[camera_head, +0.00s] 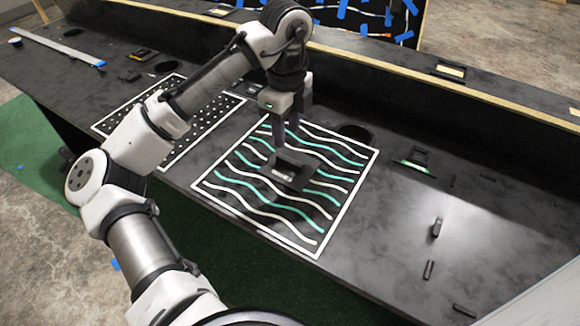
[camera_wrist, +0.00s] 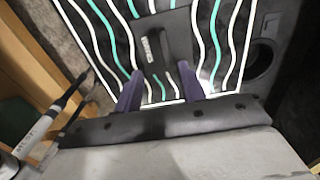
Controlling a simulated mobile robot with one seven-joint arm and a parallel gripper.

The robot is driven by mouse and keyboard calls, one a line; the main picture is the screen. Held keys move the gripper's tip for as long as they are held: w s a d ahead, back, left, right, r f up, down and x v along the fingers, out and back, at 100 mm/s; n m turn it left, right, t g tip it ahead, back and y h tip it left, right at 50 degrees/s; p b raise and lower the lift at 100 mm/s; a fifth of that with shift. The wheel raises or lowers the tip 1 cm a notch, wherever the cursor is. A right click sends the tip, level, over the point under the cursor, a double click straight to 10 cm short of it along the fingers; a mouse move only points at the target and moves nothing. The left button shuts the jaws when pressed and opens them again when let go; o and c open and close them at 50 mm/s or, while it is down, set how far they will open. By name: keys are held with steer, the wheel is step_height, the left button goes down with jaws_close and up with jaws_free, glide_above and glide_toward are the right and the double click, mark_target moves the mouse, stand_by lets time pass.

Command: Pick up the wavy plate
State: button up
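The wavy plate (camera_head: 250,209) lies flat on the black console, a dark square with a white border and white and teal wavy lines. A dark raised block like a handle (camera_head: 287,172) sits at its middle. My gripper (camera_head: 287,132) points down over the plate, at the far side of the handle in the head view. In the wrist view the two purple-grey fingers (camera_wrist: 160,80) are spread apart, and the handle (camera_wrist: 155,45) shows just beyond and between their tips. I cannot tell whether the fingers touch it. The wavy lines of the plate (camera_wrist: 205,45) show around it.
A dotted plate (camera_head: 205,121) lies to the left. A round hole (camera_head: 354,131) is behind the wavy plate. A raised back ledge (camera_head: 420,85) runs along the console. Small dark parts such as a peg (camera_head: 437,228) stand on the right, with clear surface between.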

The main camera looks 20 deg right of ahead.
mark_target(290, 160)
step_height(290, 160, down, 4)
steer(key=shift+r, duration=0.2)
steer(key=shift+w+d+f, duration=0.1)
steer(key=shift+d+f, duration=0.1)
steer(key=shift+f, duration=1.15)
steer(key=shift+w+d+f, duration=0.1)
steer(key=shift+d+f, duration=0.1)
steer(key=shift+f, duration=1.15)
steer(key=shift+c, duration=0.3)
jaws_close()
steer(key=shift+r, duration=0.1)
